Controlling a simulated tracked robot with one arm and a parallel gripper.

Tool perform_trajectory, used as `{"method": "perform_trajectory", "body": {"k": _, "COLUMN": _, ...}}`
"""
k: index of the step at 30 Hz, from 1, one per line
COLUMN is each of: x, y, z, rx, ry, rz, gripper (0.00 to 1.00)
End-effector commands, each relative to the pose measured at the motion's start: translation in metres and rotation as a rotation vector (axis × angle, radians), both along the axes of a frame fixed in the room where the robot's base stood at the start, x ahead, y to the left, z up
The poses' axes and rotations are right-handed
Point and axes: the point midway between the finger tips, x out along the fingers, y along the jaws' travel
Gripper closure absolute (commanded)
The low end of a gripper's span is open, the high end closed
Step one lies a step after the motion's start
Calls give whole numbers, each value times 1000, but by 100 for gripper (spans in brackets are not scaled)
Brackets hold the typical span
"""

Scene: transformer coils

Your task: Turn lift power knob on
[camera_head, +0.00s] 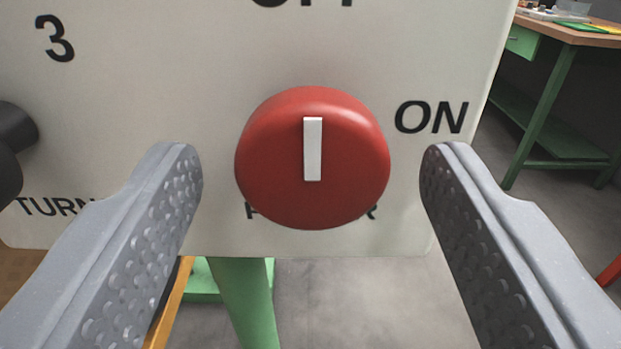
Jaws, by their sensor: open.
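The lift power knob (275,165) is a round red knob on a pale panel (200,90). Its white marker bar (313,150) stands upright and points up toward a cut-off label at the top edge that reads like "OFF". The label "ON" (431,118) is to the right of the knob. The label below is mostly hidden by the knob. My gripper (311,170) is open, with one grey finger on each side of the knob. Gaps show between the knob and both fingers. How far the fingertips are from the panel is hard to tell.
A black knob (15,140) is cut off at the left edge, near the labels "3" and "TURN". A green leg (245,300) stands below the panel. A green workbench (560,100) stands at the back right, with grey floor (350,300) around.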

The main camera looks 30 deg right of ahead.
Motion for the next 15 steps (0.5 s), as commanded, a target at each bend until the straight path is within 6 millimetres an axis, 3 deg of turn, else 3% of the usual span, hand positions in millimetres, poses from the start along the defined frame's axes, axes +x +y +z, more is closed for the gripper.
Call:
{"method": "perform_trajectory", "body": {"k": 2, "x": 0, "y": 0, "z": 0, "rx": 0, "ry": 0, "rz": 0, "gripper": 43}}
{"method": "perform_trajectory", "body": {"k": 6, "x": 0, "y": 0, "z": 0, "rx": 0, "ry": -1, "rz": 0, "gripper": 82}}
{"method": "perform_trajectory", "body": {"k": 7, "x": 0, "y": 0, "z": 0, "rx": 0, "ry": -1, "rz": 0, "gripper": 85}}
{"method": "perform_trajectory", "body": {"k": 15, "x": 0, "y": 1, "z": 0, "rx": 15, "ry": -9, "rz": 1, "gripper": 85}}
